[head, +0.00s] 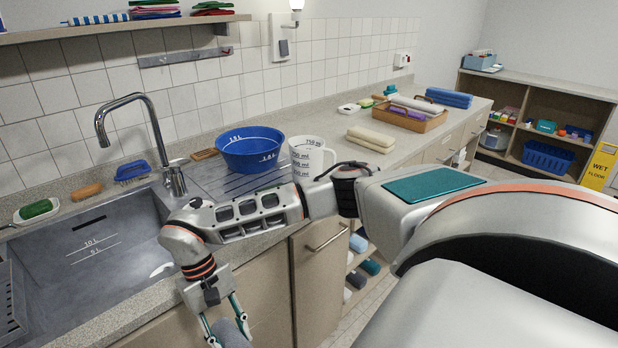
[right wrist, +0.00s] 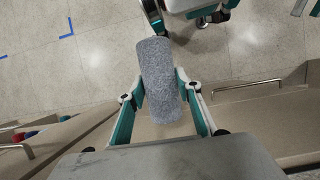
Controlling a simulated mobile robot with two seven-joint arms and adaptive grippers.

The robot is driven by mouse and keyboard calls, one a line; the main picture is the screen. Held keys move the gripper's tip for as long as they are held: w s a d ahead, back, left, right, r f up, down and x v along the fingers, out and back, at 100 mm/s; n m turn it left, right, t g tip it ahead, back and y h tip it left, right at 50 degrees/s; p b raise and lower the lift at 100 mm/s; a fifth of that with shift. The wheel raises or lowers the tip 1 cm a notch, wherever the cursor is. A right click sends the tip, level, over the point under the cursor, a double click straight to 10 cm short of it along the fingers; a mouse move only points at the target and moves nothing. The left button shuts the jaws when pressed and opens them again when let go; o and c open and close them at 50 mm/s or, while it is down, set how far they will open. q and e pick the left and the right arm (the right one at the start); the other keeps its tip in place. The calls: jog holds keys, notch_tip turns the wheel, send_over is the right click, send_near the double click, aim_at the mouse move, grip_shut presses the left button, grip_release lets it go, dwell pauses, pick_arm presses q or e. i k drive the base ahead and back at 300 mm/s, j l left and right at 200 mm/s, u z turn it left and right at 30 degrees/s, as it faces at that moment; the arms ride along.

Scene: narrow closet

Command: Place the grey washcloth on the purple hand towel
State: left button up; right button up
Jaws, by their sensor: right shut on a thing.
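The grey washcloth (right wrist: 160,72) is a rolled, speckled grey cylinder. In the right wrist view it lies between the two fingers of my right gripper (right wrist: 161,92), which is shut on it. In the head view my right gripper (head: 226,326) hangs low in front of the counter, at the bottom edge, with only part of the grey roll showing. The purple hand towel (head: 408,112) appears to be the folded purple cloth in a wooden tray (head: 428,124) far along the counter, well apart from the gripper. My left gripper is not in view in the head view.
A sink (head: 95,250), a blue basin (head: 250,148) and a measuring jug (head: 310,158) stand along the counter. Cream folded towels (head: 371,138) lie before the tray; folded blue towels (head: 449,97) lie behind it. A yellow wet-floor sign (head: 600,166) stands at the right.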

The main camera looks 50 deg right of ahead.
aim_at(416, 114)
jog(key=k+l, duration=0.1)
jog(key=l, duration=0.35)
jog(key=l+u, duration=0.1)
jog(key=l, duration=0.35)
jog(key=k+l, duration=0.2)
jog(key=l, duration=0.25)
jog(key=k+l+u, duration=0.25)
jog(key=l, duration=0.6)
jog(key=k+l+u, duration=0.25)
jog(key=l, duration=0.6)
jog(key=k+l+u, duration=0.25)
jog(key=l, duration=0.55)
jog(key=k+l+u, duration=0.25)
jog(key=l, duration=0.5)
jog(key=k+l+u, duration=0.3)
jog(key=k+l, duration=0.2)
jog(key=k+l+u, duration=0.25)
jog(key=k+l, duration=0.25)
jog(key=l, duration=0.15)
